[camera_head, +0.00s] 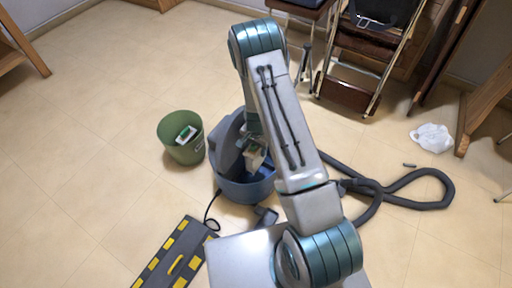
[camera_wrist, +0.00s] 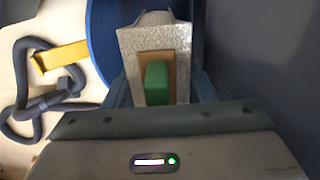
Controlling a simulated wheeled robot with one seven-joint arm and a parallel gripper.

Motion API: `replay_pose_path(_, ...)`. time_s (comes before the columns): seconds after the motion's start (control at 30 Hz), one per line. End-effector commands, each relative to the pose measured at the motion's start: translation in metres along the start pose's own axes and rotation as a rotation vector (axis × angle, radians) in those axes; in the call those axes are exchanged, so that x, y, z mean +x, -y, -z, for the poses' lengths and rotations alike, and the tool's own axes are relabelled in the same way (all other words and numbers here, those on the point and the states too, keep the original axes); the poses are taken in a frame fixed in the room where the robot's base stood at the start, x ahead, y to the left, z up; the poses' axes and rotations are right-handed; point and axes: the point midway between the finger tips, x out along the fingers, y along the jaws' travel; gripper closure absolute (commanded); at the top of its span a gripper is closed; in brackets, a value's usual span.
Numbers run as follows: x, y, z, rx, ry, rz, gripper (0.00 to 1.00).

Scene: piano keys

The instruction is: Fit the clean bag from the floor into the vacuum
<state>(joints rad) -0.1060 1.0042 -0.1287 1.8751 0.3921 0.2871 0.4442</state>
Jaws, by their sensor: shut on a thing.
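The vacuum (camera_head: 258,193) is a blue tub on the floor, with its grey lid (camera_head: 230,140) standing open at the left. Its blue rim (camera_wrist: 97,35) shows in the wrist view, and a dark grey surface, likely the lid, fills the right side. My gripper (camera_head: 256,152) is over the tub opening, partly hidden by my arm. It is shut on a bag (camera_wrist: 180,62), pale and speckled with a tan collar and green centre. The bag also shows in the head view (camera_head: 254,160). I cannot tell whether it touches a holder inside the tub.
A green bin (camera_head: 182,150) left of the vacuum holds a white and green item (camera_head: 186,134). The grey hose (camera_head: 430,203) loops on the floor at the right. A crumpled white plastic piece (camera_head: 432,138) lies farther right. A black and yellow panel (camera_head: 172,258) lies in front.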

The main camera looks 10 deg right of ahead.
Motion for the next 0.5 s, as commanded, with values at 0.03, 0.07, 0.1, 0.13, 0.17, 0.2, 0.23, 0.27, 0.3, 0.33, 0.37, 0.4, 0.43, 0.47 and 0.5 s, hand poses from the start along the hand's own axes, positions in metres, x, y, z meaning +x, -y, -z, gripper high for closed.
replay_pose_path(0.03, 0.003, 0.0, 0.0, 0.0, 0.0, 0.0, 0.88)
replay_pose_path(0.07, 0.004, 0.0, 0.0, 0.0, 0.0, 0.0, 0.88)
replay_pose_path(0.1, 0.005, 0.0, 0.0, 0.0, 0.0, 0.0, 0.88)
replay_pose_path(0.13, 0.006, 0.0, 0.0, 0.0, 0.0, 0.0, 0.88)
replay_pose_path(0.17, 0.007, 0.0, 0.0, 0.0, 0.0, 0.0, 0.88)
replay_pose_path(0.2, 0.008, 0.0, 0.0, 0.0, 0.0, 0.001, 0.88)
replay_pose_path(0.23, 0.009, 0.0, 0.0, 0.0, 0.0, 0.0, 0.88)
replay_pose_path(0.27, 0.01, 0.0, 0.0, 0.0, 0.0, 0.001, 0.88)
replay_pose_path(0.3, 0.011, 0.0, 0.0, 0.0, 0.0, 0.001, 0.88)
replay_pose_path(0.33, 0.012, 0.0, 0.0, 0.0, -0.001, 0.001, 0.88)
replay_pose_path(0.37, 0.013, 0.0, 0.0, 0.0, -0.001, 0.001, 0.88)
replay_pose_path(0.4, 0.014, 0.0, 0.0, 0.0, -0.001, 0.001, 0.88)
replay_pose_path(0.43, 0.015, 0.0, 0.0, 0.0, -0.001, 0.001, 0.88)
replay_pose_path(0.47, 0.015, 0.0, 0.0, 0.0, -0.001, 0.001, 0.88)
replay_pose_path(0.5, 0.017, 0.0, 0.0, 0.0, -0.001, 0.001, 0.88)
